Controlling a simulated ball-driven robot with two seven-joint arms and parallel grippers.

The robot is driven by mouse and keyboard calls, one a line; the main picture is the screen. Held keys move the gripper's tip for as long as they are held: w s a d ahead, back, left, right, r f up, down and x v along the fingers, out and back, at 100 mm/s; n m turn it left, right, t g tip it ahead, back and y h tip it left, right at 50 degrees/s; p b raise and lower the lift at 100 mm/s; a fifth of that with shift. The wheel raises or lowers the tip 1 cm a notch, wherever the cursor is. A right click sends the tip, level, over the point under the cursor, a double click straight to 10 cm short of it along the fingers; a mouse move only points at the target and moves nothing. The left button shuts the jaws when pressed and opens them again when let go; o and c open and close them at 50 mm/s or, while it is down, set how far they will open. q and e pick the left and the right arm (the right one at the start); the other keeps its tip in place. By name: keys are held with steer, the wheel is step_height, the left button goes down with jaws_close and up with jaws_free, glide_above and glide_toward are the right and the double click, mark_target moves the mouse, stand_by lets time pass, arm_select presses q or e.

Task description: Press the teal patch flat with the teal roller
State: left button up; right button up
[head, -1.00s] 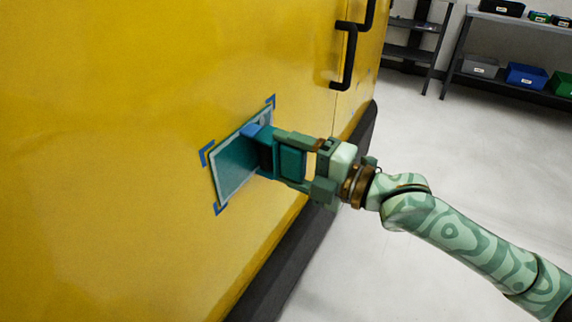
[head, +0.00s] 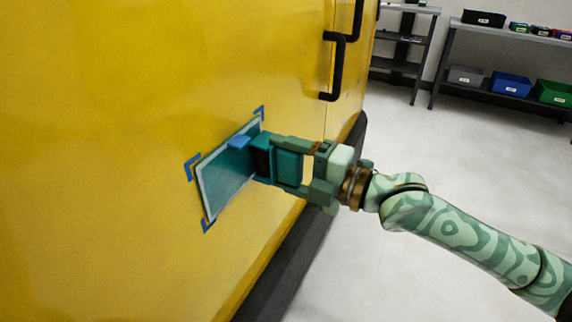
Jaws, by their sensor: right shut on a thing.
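The teal patch (head: 222,178) lies on the yellow panel, with a pale edge and blue corner marks (head: 193,167) around it. A small blue piece (head: 240,142) shows at its upper part, beside the roller. My right gripper (head: 283,160) is shut on the teal roller (head: 287,167), a blocky tool with a dark front part. The roller's front end overlaps the patch's right part in the head view. I cannot tell whether it touches the patch. The roller and gripper hide the patch's lower right area. My left gripper is not in view.
The yellow panel (head: 110,120) fills the left side and has black handles (head: 335,65) at upper right. A dark bumper strip (head: 290,265) runs along its lower edge. Shelves with bins (head: 511,84) stand at the back right. The grey floor between is clear.

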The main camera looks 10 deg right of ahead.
steer(key=shift+w+d+f+b, duration=0.15)
steer(key=shift+w+d+b, duration=0.05)
steer(key=shift+w+b, duration=0.2)
steer(key=shift+w+d+f+b, duration=0.2)
steer(key=shift+w+d+b, duration=0.1)
steer(key=shift+w+d, duration=0.15)
steer(key=shift+w+d+f+b, duration=0.2)
steer(key=shift+w+d+b, duration=0.1)
steer(key=shift+d, duration=0.15)
steer(key=shift+s+a+r, duration=0.3)
steer(key=shift+s+a, duration=0.05)
steer(key=shift+a, duration=0.35)
steer(key=shift+s, duration=0.1)
steer(key=shift+c, duration=0.3)
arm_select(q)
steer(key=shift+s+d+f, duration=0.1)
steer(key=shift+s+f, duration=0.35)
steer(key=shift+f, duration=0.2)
arm_select(e)
steer(key=v, duration=0.7)
steer(key=shift+d+r, duration=0.15)
steer(key=shift+r, duration=0.1)
